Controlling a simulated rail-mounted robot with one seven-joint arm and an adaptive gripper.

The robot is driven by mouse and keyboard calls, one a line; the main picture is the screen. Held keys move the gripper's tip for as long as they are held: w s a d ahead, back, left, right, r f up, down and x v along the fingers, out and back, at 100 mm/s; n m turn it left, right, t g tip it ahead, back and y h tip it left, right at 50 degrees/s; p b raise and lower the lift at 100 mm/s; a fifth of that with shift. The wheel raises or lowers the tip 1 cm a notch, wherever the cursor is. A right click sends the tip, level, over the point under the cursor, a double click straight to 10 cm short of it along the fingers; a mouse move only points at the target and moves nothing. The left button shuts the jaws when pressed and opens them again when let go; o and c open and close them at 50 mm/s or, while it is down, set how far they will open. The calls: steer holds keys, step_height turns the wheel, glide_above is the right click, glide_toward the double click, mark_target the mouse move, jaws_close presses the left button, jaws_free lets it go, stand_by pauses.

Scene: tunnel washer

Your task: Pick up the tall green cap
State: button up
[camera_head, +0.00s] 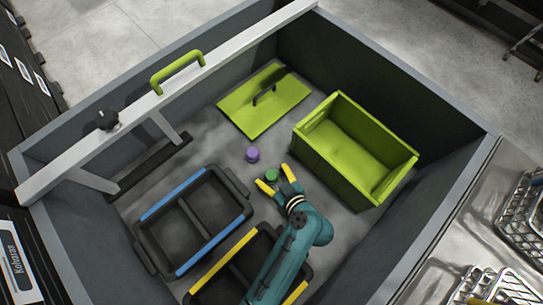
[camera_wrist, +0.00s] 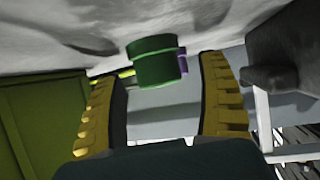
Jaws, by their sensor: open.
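The green cap (camera_head: 271,175) stands on the grey floor of the large bin, near its middle. In the wrist view the green cap (camera_wrist: 153,61) appears ahead of the fingers, between their tips in the picture. My gripper (camera_head: 277,175) is open, with its yellow fingers on either side of the cap in the head view. The wrist view shows the open gripper (camera_wrist: 165,88) empty, and I cannot tell whether a finger touches the cap. A purple cap (camera_head: 252,154) stands just beyond the green one; part of the purple cap (camera_wrist: 183,60) shows behind it.
A green crate (camera_head: 345,165) stands close on the right. A flat green panel with a black handle (camera_head: 250,110) lies at the back. Black trays with blue (camera_head: 160,205) and yellow (camera_head: 225,262) edges lie left and in front. Grey bin walls surround everything.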

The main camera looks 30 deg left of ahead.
steer(key=shift+w+a+f, duration=0.15)
steer(key=shift+w+a, duration=0.05)
steer(key=shift+a, duration=0.15)
steer(key=shift+d, duration=0.1)
steer(key=c, duration=1.3)
